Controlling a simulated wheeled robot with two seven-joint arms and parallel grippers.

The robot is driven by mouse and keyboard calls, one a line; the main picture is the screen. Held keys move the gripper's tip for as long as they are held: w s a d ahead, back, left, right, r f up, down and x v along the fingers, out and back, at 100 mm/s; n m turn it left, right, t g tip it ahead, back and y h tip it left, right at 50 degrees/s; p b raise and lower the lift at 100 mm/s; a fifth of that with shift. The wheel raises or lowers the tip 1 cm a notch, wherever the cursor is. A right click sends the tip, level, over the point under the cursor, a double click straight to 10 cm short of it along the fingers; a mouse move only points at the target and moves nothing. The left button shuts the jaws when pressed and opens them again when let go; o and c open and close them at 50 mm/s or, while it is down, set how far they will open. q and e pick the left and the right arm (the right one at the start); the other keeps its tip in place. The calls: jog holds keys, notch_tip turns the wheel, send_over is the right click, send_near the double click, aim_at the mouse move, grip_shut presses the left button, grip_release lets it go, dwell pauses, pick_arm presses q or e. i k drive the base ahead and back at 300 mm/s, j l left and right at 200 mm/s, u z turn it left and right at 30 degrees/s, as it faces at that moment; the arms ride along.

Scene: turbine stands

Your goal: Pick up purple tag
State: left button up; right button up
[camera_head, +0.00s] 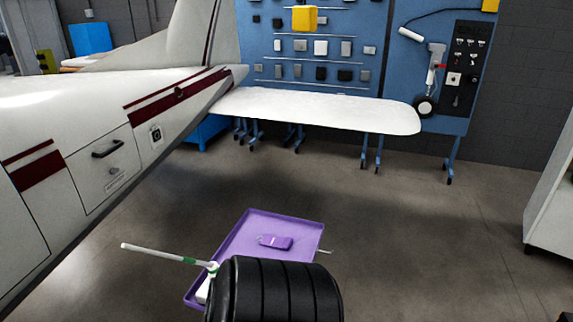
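The purple tag (275,242) is a small flat piece with a lighter mark. It lies near the middle of a shallow purple tray (247,230) at the lower centre of the head view. A white rod with green bands (165,254) reaches out over the tray's left side. A white piece, partly hidden, shows at the tray's near left. A black ribbed round shape hides the tray's near right part; I cannot tell what it belongs to. Neither of my grippers can be made out in this view.
A white aircraft body (75,130) with dark red stripes fills the left, its tailplane (320,108) reaching right. A blue tool board (345,45) stands behind. A white cabinet (552,205) is at the right edge. The grey floor (430,240) right of the tray is clear.

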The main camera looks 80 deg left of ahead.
aim_at(284, 244)
jog(key=i+u, duration=0.2)
jog(key=u, duration=0.25)
jog(key=i+u, duration=0.2)
jog(key=u, duration=0.3)
jog(key=i+l+u, duration=0.1)
jog(key=u, duration=0.35)
jog(key=i+l, duration=0.05)
jog(key=i, duration=0.05)
